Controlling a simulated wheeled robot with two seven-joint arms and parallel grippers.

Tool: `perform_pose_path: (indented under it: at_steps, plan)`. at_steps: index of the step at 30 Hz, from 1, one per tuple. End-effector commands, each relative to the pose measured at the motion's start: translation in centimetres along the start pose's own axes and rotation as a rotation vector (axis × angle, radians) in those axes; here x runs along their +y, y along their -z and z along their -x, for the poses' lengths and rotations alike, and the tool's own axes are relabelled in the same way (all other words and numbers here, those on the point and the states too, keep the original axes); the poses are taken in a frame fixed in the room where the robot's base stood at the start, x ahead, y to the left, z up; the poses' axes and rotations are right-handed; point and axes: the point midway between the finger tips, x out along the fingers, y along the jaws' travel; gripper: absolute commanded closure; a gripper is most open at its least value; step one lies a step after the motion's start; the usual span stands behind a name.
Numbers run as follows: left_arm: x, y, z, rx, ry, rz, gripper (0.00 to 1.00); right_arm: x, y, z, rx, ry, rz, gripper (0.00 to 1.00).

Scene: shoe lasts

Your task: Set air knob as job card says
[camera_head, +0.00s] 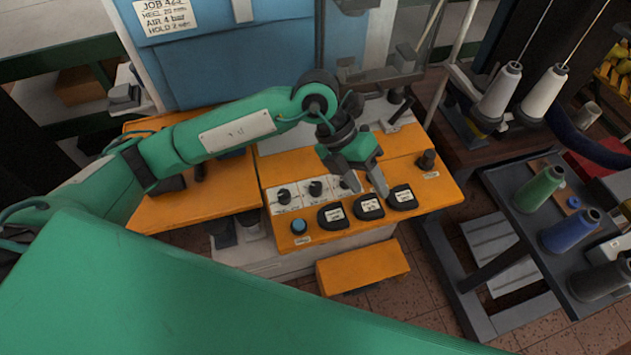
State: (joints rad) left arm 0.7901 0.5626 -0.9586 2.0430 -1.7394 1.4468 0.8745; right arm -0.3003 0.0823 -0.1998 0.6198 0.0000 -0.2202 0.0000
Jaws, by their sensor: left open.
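The job card (167,14) is on the blue panel at the top left. It reads AIR 4 bar, with HEEL 20 mm and HOLD 2; its top edge is cut off. On the orange control panel (272,178), black knobs stand on white dial plates in a row: a left knob (284,196) and a middle knob (315,187) show clearly. The area to their right is partly hidden by my left gripper (367,187). The dial labels are too small to read, so I cannot tell which is the air knob. My left gripper is open, pointing down over the panel. My right gripper is out of view.
Black labelled units (332,215) line the panel's front edge, beside a blue button (299,226). A black knob (427,160) stands at the panel's right.

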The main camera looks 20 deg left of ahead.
Motion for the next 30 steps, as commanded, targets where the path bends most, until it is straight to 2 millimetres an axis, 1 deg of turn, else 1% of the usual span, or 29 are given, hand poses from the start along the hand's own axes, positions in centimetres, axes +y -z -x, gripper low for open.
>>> perform_pose_path:
  at_steps: [1, 3, 6, 9, 11, 13, 17, 30]
  plan:
    - [2.4, -0.6, 1.1, 0.000, -0.131, 0.017, 0.48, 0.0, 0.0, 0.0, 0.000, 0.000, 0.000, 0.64]
    - [5.3, -1.1, 2.5, 0.002, -0.290, 0.050, 0.48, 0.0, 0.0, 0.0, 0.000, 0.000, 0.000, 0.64]
    - [8.4, -1.6, 4.6, -0.004, -0.462, 0.096, 0.48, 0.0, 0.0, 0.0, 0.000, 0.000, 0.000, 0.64]
    - [10.1, -1.8, 6.1, -0.009, -0.567, 0.131, 0.48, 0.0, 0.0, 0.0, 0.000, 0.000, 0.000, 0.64]
    - [10.7, -1.8, 6.6, -0.010, -0.601, 0.144, 0.48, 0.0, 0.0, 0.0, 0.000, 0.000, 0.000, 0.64]
    - [11.2, -1.8, 6.6, -0.011, -0.619, 0.151, 0.48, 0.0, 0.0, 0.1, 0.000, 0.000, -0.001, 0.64]
    - [12.0, -1.7, 5.5, -0.008, -0.622, 0.153, 0.48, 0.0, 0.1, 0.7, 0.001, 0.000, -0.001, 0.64]
    - [17.1, -1.3, -1.8, -0.006, -0.618, 0.151, 0.48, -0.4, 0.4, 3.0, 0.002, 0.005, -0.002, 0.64]
